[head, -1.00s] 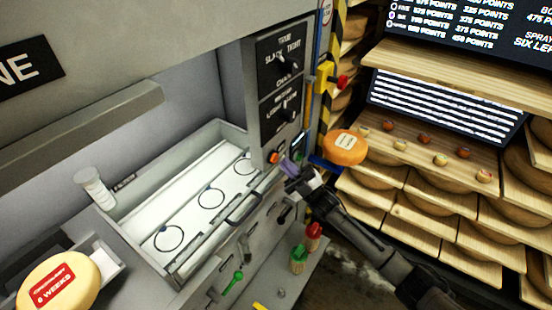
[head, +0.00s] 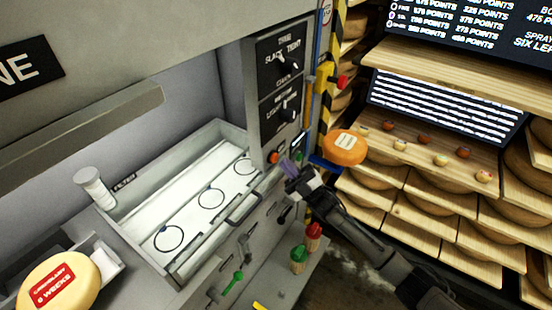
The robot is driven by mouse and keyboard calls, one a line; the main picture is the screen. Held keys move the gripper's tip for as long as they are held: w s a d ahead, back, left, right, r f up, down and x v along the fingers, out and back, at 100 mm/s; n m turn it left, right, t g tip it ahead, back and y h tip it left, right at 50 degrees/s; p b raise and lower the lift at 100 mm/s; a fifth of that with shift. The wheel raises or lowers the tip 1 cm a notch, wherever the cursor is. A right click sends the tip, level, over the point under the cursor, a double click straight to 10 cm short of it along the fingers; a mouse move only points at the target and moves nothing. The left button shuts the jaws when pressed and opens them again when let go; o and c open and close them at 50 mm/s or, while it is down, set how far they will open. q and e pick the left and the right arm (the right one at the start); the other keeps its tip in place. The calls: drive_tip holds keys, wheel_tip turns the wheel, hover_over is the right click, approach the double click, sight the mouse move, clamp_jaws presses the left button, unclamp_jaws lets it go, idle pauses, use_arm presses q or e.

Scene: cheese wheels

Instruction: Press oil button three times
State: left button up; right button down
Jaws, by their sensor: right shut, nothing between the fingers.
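The grey machine's control column carries an orange-red button (head: 274,157) low on its front. A small green button (head: 299,155) sits to its right, below a small display. I cannot read which of these is the oil button. My right gripper (head: 285,164) is shut and empty, its purple-tinted fingertips pointing at the panel just right of and below the orange-red button. I cannot tell whether the fingertips touch the panel. My left gripper is not in view.
Two dark switch panels (head: 281,104) sit above the buttons. A white tray with ringed marks (head: 190,215) lies left. An orange cheese wheel (head: 345,147) sits right of my gripper, by wooden shelves (head: 440,195). Red and green bottles (head: 299,260) stand below.

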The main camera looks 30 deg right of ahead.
drive_tip(key=shift+w, duration=0.1)
idle(0.3)
drive_tip(key=shift+w+a+b, duration=0.15)
drive_tip(key=shift+w+b, duration=0.15)
drive_tip(key=shift+w, duration=0.05)
drive_tip(key=shift+w+a+b, duration=0.15)
drive_tip(key=shift+w+b, duration=0.15)
drive_tip(key=shift+w, duration=0.05)
idle(0.7)
drive_tip(key=shift+s, duration=0.1)
idle(0.3)
drive_tip(key=shift+s+d+p, duration=0.3)
drive_tip(key=shift+s+p, duration=0.15)
drive_tip(key=shift+s, duration=0.25)
drive_tip(key=shift+s+d+p, duration=0.3)
drive_tip(key=shift+s+p, duration=0.1)
drive_tip(key=shift+s, duration=0.4)
drive_tip(key=shift+s+d+p, duration=0.35)
drive_tip(key=shift+s, duration=0.4)
drive_tip(key=shift+s+d+p, duration=0.3)
drive_tip(key=shift+s+p, duration=0.1)
drive_tip(key=shift+s, duration=0.4)
idle(0.9)
